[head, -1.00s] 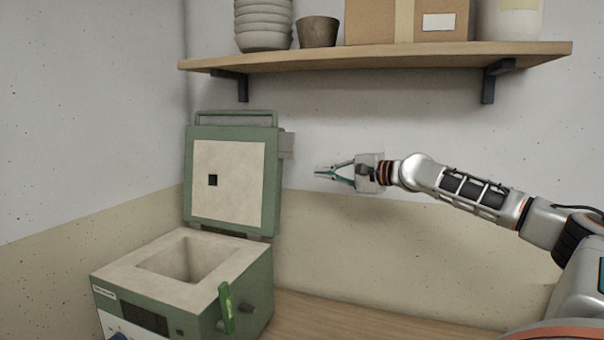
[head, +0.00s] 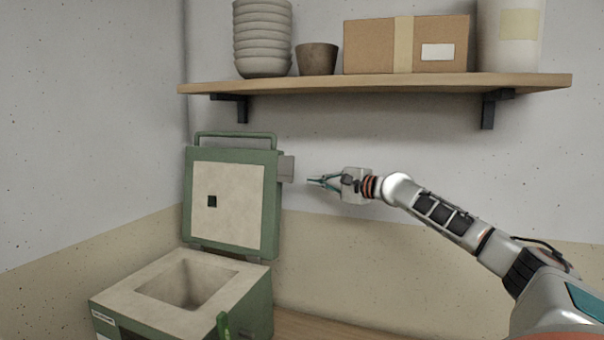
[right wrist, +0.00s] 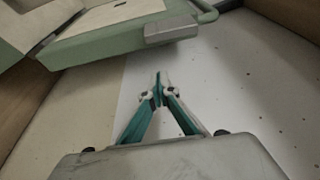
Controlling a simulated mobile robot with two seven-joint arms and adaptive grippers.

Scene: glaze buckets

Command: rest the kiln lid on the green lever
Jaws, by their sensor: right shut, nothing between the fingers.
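The kiln lid (head: 240,224) stands open and upright at the back of the green kiln, its pale inner face with a small dark square turned toward me. A bar handle (head: 236,136) runs along its top. The green lever (head: 223,325) stands at the kiln's front right corner, partly cut off by the lower edge. My right gripper (head: 314,181) is shut and empty, to the right of the lid's upper right edge and apart from it. In the right wrist view the shut fingers (right wrist: 159,82) point toward the lid's grey side block (right wrist: 171,31). My left gripper is not in view.
The kiln body (head: 190,300) has an open square chamber under the lid. A wooden shelf (head: 400,84) above holds stacked bowls (head: 262,40), a brown pot (head: 317,58), a cardboard box (head: 375,45) and a pale container (head: 508,35). The wall right of the lid is bare.

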